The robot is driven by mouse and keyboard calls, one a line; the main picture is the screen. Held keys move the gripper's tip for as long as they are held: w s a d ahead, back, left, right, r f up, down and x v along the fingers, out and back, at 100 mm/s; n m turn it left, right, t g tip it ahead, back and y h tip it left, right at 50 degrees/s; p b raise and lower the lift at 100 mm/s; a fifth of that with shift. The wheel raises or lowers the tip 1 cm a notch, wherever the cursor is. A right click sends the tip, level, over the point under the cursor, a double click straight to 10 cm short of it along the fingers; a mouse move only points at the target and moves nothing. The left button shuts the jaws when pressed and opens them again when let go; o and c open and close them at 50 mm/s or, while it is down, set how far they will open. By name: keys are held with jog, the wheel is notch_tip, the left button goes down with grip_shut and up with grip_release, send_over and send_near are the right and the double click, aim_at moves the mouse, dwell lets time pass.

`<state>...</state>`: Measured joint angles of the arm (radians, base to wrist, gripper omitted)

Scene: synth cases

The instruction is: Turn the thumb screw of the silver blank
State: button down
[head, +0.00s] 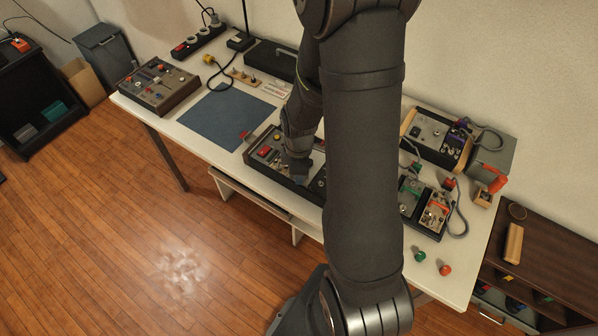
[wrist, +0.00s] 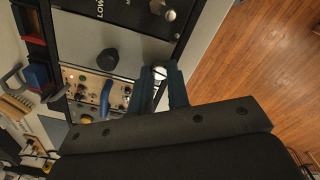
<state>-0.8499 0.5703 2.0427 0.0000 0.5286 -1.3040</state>
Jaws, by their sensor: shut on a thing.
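My gripper (wrist: 160,82) is shut on a small silver round-headed piece (wrist: 159,72), which looks like the thumb screw and shows between the two dark fingers in the wrist view. In the head view my gripper (head: 300,178) is down at the dark-framed console (head: 262,150) at the middle of the table, and the grip itself is hidden there.
A black knob (wrist: 108,59) and a blue curved handle (wrist: 105,98) stand close to the fingers. A blue mat (head: 225,118) lies left of the console. More boxes with cables (head: 440,135) stand at the right. A green knob (head: 420,256) and red knob (head: 445,270) sit at the front right.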

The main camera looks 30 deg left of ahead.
jog(key=shift+n, duration=1.1)
jog(key=c, duration=1.3)
grip_release()
jog(key=shift+c, duration=0.2)
jog(key=shift+r, duration=0.1)
notch_tip(320, 180, up, 17)
jog(key=shift+r, duration=0.15)
notch_tip(320, 180, down, 18)
jog(key=shift+r, duration=0.25)
